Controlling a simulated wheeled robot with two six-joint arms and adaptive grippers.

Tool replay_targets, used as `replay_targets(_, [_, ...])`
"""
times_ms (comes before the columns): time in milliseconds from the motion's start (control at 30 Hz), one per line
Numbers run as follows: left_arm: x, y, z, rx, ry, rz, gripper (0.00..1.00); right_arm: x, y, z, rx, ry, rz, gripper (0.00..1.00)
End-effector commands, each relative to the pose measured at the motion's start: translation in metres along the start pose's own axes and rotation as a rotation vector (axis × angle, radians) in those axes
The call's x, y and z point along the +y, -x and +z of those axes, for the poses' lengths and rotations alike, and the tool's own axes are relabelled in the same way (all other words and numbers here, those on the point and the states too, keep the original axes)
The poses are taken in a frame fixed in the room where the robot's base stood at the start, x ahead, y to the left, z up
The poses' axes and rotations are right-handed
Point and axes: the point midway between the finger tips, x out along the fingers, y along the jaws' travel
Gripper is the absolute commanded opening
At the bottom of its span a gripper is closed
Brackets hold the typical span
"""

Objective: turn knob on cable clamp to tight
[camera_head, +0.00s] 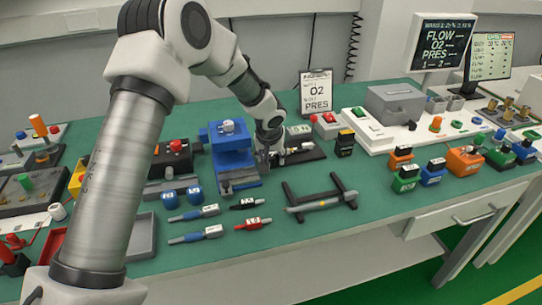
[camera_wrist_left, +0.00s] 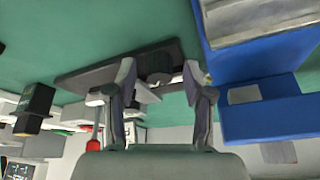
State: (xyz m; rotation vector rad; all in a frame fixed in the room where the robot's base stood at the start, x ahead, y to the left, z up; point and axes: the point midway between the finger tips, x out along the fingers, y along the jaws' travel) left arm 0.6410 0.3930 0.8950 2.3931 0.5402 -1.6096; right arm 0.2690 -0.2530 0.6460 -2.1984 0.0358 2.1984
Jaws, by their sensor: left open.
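My left gripper (camera_head: 268,160) reaches down beside the blue vise-like fixture, over the left end of a dark base plate (camera_head: 312,155) with small light fittings on it. In the left wrist view, my left gripper (camera_wrist_left: 158,78) is open, its two fingers apart. A dark round knob (camera_wrist_left: 158,64) on the dark plate (camera_wrist_left: 95,75) shows between the fingertips; I cannot tell whether they touch it. This appears to be the cable clamp's knob; its turn position cannot be read. In the head view, the gripper hides the knob. My right gripper is not in view.
The blue fixture (camera_head: 229,140) stands close on the gripper's left. A dark stand with a rod (camera_head: 320,203), blue and red handled tools (camera_head: 200,234), and small coloured blocks (camera_head: 405,178) lie nearby.

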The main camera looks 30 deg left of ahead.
Motion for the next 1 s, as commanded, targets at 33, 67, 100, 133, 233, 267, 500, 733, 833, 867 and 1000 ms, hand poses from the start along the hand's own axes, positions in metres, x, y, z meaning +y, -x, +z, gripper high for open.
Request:
replay_targets(33, [0.0,0.0,0.0,0.0,0.0,0.0,0.52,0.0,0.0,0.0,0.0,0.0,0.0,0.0])
replay_targets(67, [0.0,0.0,0.0,0.0,0.0,0.0,0.52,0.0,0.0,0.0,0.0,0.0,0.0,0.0])
replay_targets(100, [0.0,0.0,0.0,0.0,0.0,0.0,0.52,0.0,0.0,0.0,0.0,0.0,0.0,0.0])
replay_targets(133, [0.0,0.0,0.0,0.0,0.0,0.0,0.45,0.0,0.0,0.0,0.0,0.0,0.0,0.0])
replay_targets(233, [0.0,0.0,0.0,0.0,0.0,0.0,0.09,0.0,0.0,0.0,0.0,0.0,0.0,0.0])
replay_targets(267, [0.0,0.0,0.0,0.0,0.0,0.0,0.0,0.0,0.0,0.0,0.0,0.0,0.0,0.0])
replay_targets(500, [0.0,0.002,-0.001,-0.001,-0.026,0.012,0.0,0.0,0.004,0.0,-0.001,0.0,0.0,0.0])
replay_targets(733, [-0.002,0.005,-0.002,0.002,-0.209,0.088,0.0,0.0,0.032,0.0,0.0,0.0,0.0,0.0])
replay_targets(833, [-0.002,0.002,-0.001,0.006,-0.247,0.103,0.0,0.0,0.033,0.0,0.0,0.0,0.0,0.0])
replay_targets(867, [-0.002,0.001,-0.001,0.007,-0.251,0.104,0.0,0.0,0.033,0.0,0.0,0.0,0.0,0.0])
replay_targets(1000, [-0.002,0.0,0.0,0.008,-0.252,0.104,0.0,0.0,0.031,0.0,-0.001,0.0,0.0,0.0])
